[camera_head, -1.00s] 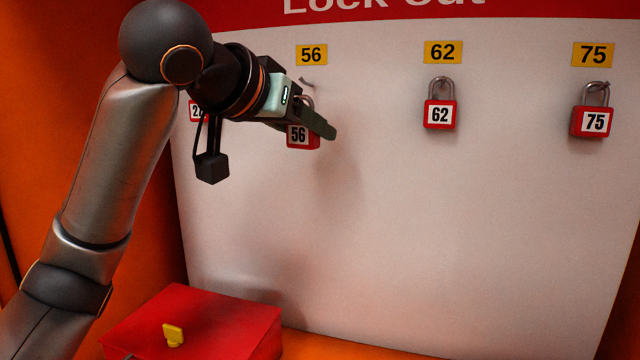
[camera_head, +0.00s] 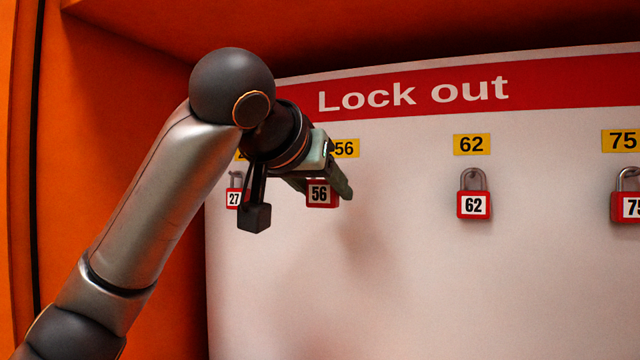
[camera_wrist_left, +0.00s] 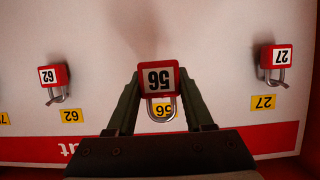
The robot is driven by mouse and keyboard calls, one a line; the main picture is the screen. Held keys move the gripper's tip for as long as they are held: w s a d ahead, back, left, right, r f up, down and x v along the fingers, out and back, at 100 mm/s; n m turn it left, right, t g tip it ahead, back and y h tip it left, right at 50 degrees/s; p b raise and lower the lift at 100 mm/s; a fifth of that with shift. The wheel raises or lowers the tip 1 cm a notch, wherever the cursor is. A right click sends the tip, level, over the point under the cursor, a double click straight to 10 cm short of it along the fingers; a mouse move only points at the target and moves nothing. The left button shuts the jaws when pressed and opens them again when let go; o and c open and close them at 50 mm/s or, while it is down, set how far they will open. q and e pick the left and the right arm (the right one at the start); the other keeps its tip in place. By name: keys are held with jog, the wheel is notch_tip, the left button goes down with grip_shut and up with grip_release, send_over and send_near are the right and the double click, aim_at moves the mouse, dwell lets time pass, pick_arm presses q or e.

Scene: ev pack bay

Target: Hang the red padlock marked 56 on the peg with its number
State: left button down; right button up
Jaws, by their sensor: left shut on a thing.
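The red padlock marked 56 (camera_head: 319,195) is held in front of the white board by my left gripper (camera_head: 324,185). In the left wrist view the padlock (camera_wrist_left: 158,78) sits between the two fingers, which are shut on its body. That view is upside down, and the shackle points toward the yellow 56 label (camera_wrist_left: 163,111), seen through its loop. In the head view my gripper partly covers the 56 label (camera_head: 346,148) and hides the shackle and the 56 peg. I cannot tell whether the shackle touches the peg. My right gripper is not in view.
Padlock 27 (camera_head: 234,197) hangs close by on the left, partly behind my wrist. Padlock 62 (camera_head: 473,205) and padlock 75 (camera_head: 627,207) hang to the right. The board (camera_head: 400,290) below them is clear. An orange wall (camera_head: 110,150) stands at left.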

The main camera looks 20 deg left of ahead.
pick_arm(q)
jog(key=shift+w+f+p, duration=0.1)
jog(key=shift+w+p, duration=0.45)
jog(key=shift+w, duration=1.05)
jog(key=x, duration=0.1)
jog(key=p+x, duration=0.1)
jog(key=x, duration=0.1)
jog(key=shift+w+r, duration=0.15)
jog(key=shift+r, duration=0.15)
jog(key=shift+a+f+p, duration=0.1)
jog(key=shift+f+p, duration=0.05)
jog(key=shift+p, duration=0.15)
